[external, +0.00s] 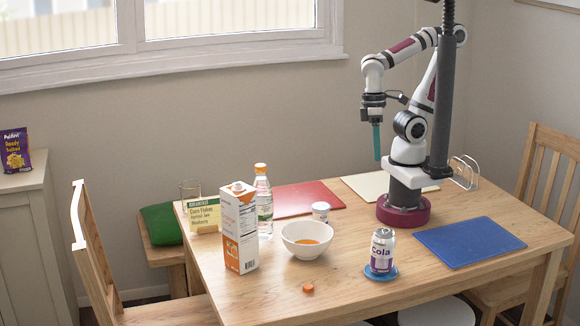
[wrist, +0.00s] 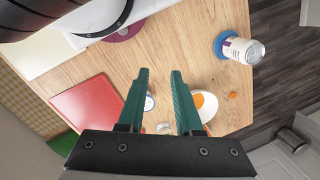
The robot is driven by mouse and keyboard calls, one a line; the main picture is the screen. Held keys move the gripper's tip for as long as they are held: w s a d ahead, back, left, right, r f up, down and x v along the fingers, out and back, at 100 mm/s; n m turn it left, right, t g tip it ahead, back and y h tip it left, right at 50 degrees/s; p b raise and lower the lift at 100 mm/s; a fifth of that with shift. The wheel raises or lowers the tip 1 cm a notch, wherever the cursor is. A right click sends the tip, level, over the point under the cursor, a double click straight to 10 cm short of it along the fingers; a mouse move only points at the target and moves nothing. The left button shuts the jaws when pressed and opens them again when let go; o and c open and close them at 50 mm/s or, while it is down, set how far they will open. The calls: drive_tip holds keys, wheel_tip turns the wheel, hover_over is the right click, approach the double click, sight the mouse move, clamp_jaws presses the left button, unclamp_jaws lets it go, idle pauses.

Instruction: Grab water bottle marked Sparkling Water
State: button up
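A clear water bottle (external: 264,205) with an orange cap and a green-and-white label stands upright on the table in the external view, just behind the juice carton. Its label is too small to read. My gripper (external: 377,158) is high above the table, pointing down, well to the right of the bottle. In the wrist view its two teal fingers (wrist: 160,75) are apart with nothing between their tips. The bottle cannot be clearly made out in the wrist view; the gripper's mount covers the lower part.
An orange-and-white carton (external: 239,228), a breakfast sign (external: 203,215) and a glass (external: 190,189) crowd the bottle. A white bowl (external: 306,248), small tub (external: 321,212), Cola can (external: 382,252) and loose orange cap (external: 308,288) stand rightward. A red mat (external: 305,198) lies behind.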

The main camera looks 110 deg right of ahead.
drive_tip(key=o, duration=1)
wheel_tip(320, 180, up, 8)
drive_tip(key=m+h, duration=0.2)
drive_tip(key=m, duration=1.1)
hover_over(261, 179)
drive_tip(key=d, duration=0.1)
drive_tip(key=shift+m, duration=0.3)
drive_tip(key=f, duration=1.5)
drive_tip(key=shift+s+d+f, duration=0.15)
drive_tip(key=shift+s+d, duration=0.05)
